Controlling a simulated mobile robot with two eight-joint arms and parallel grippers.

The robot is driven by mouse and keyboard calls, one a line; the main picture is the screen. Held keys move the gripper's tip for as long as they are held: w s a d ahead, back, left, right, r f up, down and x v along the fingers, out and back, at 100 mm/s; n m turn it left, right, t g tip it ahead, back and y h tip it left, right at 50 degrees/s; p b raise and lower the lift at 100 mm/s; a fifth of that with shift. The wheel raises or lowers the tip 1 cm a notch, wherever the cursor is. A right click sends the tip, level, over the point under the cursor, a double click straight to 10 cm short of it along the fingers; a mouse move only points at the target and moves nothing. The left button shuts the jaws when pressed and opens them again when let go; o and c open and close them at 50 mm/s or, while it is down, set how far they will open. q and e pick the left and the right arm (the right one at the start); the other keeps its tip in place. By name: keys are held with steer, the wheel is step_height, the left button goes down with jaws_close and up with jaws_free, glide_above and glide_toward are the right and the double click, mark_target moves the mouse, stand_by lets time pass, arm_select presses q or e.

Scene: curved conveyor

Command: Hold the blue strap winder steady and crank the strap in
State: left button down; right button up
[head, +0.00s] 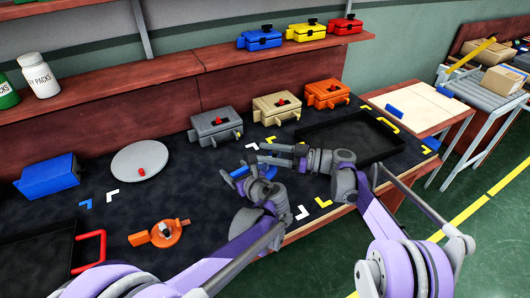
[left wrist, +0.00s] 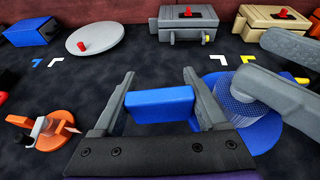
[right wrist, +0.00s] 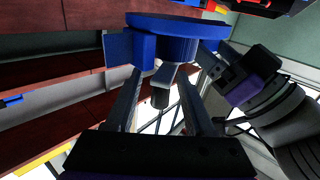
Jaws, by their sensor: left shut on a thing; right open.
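The blue strap winder (head: 238,172) is above the dark work mat, mostly hidden by my grippers in the head view. My left gripper (left wrist: 159,82) is shut on its blue block-shaped handle (left wrist: 160,104). The winder's round blue disc (left wrist: 262,134) is beside the left gripper's right finger. My right gripper (head: 272,152) comes in from the right with open fingers, which pass over the disc in the left wrist view. In the right wrist view the blue disc (right wrist: 180,24) is beyond the fingers, and a small grey knob (right wrist: 162,88) shows between them; contact cannot be told.
A grey winder-like box (head: 212,127), a tan one (head: 276,107) and an orange one (head: 326,94) stand behind. A grey disc (head: 140,161) with a red knob and an orange winder (head: 160,235) lie left. A black tray (head: 352,160) is right.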

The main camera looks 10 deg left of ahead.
steer(key=shift+a, duration=0.35)
jaws_close()
steer(key=shift+w+g, duration=0.1)
steer(key=shift+g, duration=0.2)
steer(key=n+g, duration=0.2)
steer(key=g, duration=0.1)
steer(key=n+g, duration=0.1)
steer(key=g, duration=0.1)
steer(key=shift+w+a+n, duration=0.2)
steer(key=shift+w+n, duration=0.05)
steer(key=shift+n, duration=0.05)
steer(key=shift+s+n+g+h, duration=0.15)
steer(key=shift+n+g+h, duration=0.2)
steer(key=shift+g, duration=0.45)
